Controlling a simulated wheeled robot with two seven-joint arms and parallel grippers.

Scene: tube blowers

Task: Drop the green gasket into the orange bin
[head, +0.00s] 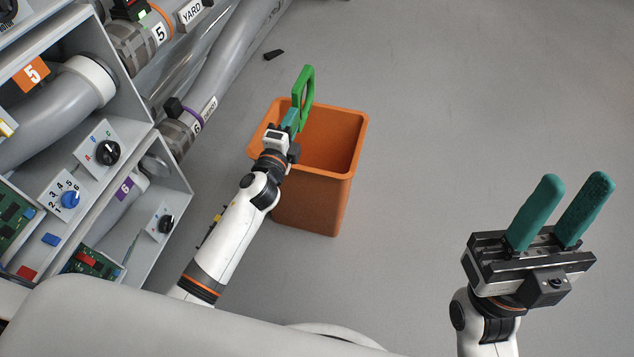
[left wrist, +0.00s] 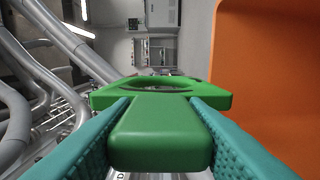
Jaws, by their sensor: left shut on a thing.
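The green gasket (head: 308,88) is a ring with a thick tab, held upright in the head view. My left gripper (head: 292,119) is shut on its tab. In the left wrist view the green gasket (left wrist: 160,125) sits between the two teal fingers. The orange bin (head: 336,190) stands on the floor, open at the top. The gasket and left gripper are over the left and far part of the bin's rim; the exact height above it is unclear. The orange bin's wall (left wrist: 270,75) fills the right of the left wrist view. My right gripper (head: 556,225) is open and empty.
A grey cabinet (head: 165,165) with knobs, circuit boards and large pipes (head: 215,75) runs along the left, close to my left arm. A small black piece (head: 273,54) lies on the floor behind the bin. The grey floor to the right is clear.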

